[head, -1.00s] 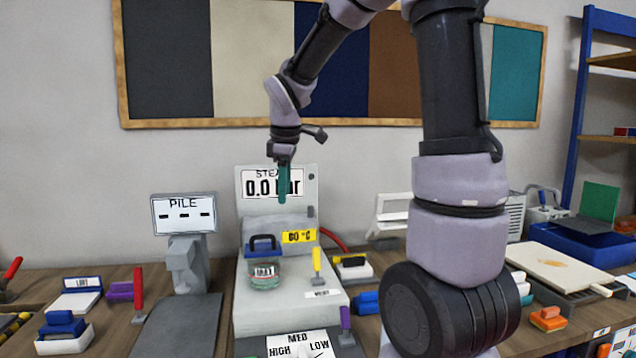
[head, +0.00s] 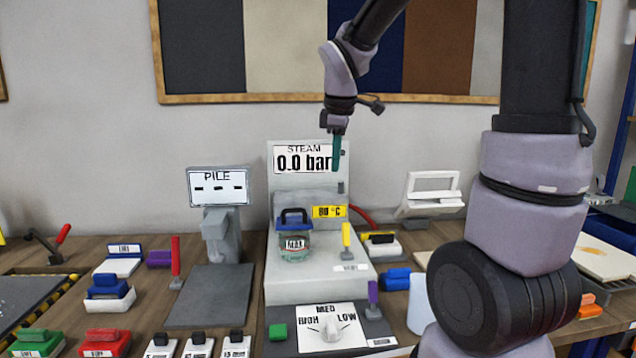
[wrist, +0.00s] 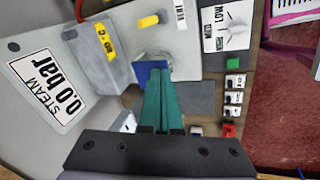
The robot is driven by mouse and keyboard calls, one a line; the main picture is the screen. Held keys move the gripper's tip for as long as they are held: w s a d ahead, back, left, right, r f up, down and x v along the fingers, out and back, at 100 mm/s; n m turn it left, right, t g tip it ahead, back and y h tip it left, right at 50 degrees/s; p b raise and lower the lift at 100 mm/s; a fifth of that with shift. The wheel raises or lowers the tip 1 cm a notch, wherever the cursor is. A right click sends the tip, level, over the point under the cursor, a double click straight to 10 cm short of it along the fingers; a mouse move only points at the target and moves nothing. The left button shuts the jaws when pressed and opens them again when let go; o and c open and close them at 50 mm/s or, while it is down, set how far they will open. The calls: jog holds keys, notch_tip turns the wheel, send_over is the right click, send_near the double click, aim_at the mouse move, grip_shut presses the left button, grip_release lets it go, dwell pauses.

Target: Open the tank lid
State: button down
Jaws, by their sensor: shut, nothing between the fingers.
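The tank (head: 295,247) is a small clear container with a label, on the grey steam machine. Its blue lid (head: 294,221) with a dark handle sits on top and looks closed. My gripper (head: 336,168), with teal fingers, is shut and empty, above and to the right of the lid, in front of the STEAM 0.0 bar display (head: 303,159). In the wrist view my shut fingers (wrist: 163,75) point toward the blue lid (wrist: 150,72) and cover part of it and of the tank.
A yellow lever (head: 346,237) and a yellow 80 °C sign (head: 329,212) are close to the tank. The HIGH/MED/LOW dial (head: 327,328) is at the front. The PILE display (head: 218,187) stands left. Space above the tank is clear.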

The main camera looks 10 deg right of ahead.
jog(key=w+a+f+n+t, duration=0.15)
jog(key=a+f+n, duration=0.3)
jog(key=n, duration=1.65)
send_near(293, 223)
jog(key=shift+n+t, duration=0.25)
jog(key=shift+n, duration=0.05)
jog(key=x, duration=0.4)
jog(key=shift+s+a+f, duration=0.1)
jog(key=shift+s+f, duration=0.1)
jog(key=shift+f, duration=0.3)
